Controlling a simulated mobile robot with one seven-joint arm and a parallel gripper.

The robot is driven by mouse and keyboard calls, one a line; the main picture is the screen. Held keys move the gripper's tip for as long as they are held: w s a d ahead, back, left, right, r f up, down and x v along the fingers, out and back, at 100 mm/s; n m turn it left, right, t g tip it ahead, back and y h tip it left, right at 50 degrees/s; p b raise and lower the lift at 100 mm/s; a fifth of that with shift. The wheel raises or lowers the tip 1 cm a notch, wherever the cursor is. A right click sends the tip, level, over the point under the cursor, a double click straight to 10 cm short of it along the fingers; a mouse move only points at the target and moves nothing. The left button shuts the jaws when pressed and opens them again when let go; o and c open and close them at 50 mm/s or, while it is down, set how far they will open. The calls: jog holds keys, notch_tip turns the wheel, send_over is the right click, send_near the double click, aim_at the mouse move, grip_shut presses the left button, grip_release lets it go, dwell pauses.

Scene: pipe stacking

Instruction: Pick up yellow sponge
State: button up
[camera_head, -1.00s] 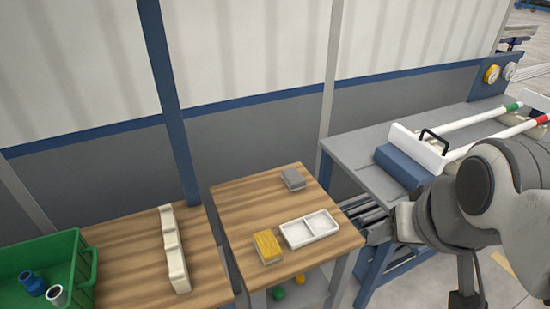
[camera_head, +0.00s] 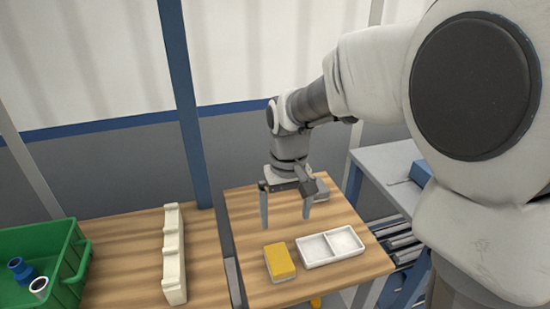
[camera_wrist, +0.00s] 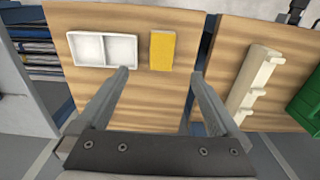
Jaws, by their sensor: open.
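The yellow sponge (camera_head: 281,260) lies on the wooden table, left of a white two-compartment tray (camera_head: 331,247). It has a yellow top and a paler underside. My gripper (camera_head: 285,221) is open and empty above the table, with its fingers pointing down and apart from the sponge. In the wrist view the sponge (camera_wrist: 162,50) lies beyond the fingertips, between the lines of the two fingers. The wrist view also shows my gripper (camera_wrist: 158,74) open with nothing between its fingers.
A grey block (camera_head: 320,189) sits partly hidden behind my gripper. A cream notched rack (camera_head: 174,256) and a green crate (camera_head: 70,262) with pipe pieces stand on the left table. A grey workbench (camera_head: 385,172) is at the right. Bare wood surrounds the sponge's left and front.

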jog(key=f, duration=0.1)
jog(key=b, duration=0.3)
send_over(281, 262)
jog(key=f, duration=1.2)
jog(key=shift+s, duration=0.2)
jog(key=shift+w+f+b, duration=0.15)
jog(key=shift+f+b, duration=0.2)
jog(key=shift+f, duration=2.55)
jog(key=shift+c, duration=0.3)
jog(key=c, duration=1.2)
